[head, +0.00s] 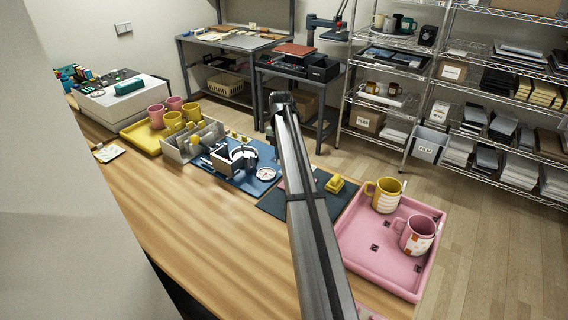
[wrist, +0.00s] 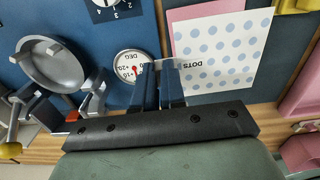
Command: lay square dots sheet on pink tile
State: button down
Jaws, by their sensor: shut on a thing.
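I cannot tell whether the sheet touches the tile. In the head view my arm hides the gripper and most of this spot.
A round dial (wrist: 132,66) and a grey press (wrist: 52,64) stand on the blue mat, left of my gripper. A dark mat (head: 276,205) lies beside it. A yellow block (head: 335,184) and a pink tray (head: 362,258) with two mugs are to the right.

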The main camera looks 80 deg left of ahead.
jog(key=shift+f, duration=0.25)
jog(key=shift+f, duration=2.55)
jog(key=c, duration=1.1)
grip_release()
jog(key=shift+r, duration=0.1)
notch_tip(320, 180, up, 14)
jog(key=shift+f, duration=0.15)
